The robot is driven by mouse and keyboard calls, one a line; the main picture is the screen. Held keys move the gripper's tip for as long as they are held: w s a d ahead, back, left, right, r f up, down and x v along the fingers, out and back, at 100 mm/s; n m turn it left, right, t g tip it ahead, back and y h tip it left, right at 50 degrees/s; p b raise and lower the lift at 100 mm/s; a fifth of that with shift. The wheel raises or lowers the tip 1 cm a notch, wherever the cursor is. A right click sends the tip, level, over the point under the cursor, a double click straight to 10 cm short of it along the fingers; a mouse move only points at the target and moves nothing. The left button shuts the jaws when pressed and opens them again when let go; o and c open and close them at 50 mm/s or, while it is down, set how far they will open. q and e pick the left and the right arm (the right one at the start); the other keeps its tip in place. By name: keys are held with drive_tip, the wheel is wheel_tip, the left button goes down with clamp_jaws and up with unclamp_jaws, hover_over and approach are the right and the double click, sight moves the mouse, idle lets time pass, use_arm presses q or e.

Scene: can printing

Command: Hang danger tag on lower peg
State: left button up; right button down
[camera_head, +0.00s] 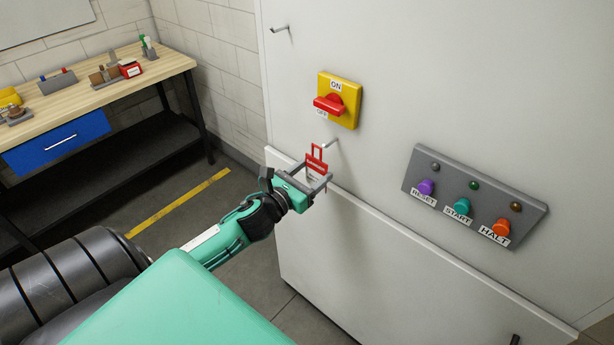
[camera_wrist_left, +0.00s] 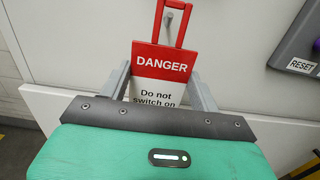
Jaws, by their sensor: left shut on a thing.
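The danger tag (camera_head: 316,162) is red and white with a red loop at its top. My left gripper (camera_head: 318,178) is shut on the tag's body and holds it upright in front of the white cabinet. In the left wrist view the tag (camera_wrist_left: 162,65) reads "DANGER Do not switch on", its lower part hidden behind the gripper. The lower peg (camera_head: 331,143) sticks out below the yellow switch, close to the tag's loop. In the left wrist view the peg (camera_wrist_left: 176,5) shows within the loop's outline; I cannot tell whether it passes through. My right gripper is not in view.
A yellow switch plate with a red handle (camera_head: 330,104) is above the lower peg. An upper peg (camera_head: 280,28) is at the top left of the cabinet. A grey button panel (camera_head: 474,196) is at right. A wooden workbench (camera_head: 99,86) stands at left.

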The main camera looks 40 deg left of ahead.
sight(335, 157)
use_arm(q)
drive_tip(key=shift+w+d+f, duration=0.1)
drive_tip(key=shift+w, duration=1.05)
drive_tip(key=shift+w+d+f, duration=0.1)
drive_tip(key=shift+w, duration=1.05)
drive_tip(key=shift+w+f+b, duration=0.4)
drive_tip(key=shift+w+b, duration=0.15)
drive_tip(key=shift+w, duration=0.05)
drive_tip(key=o, duration=1)
drive_tip(key=shift+o, duration=0.2)
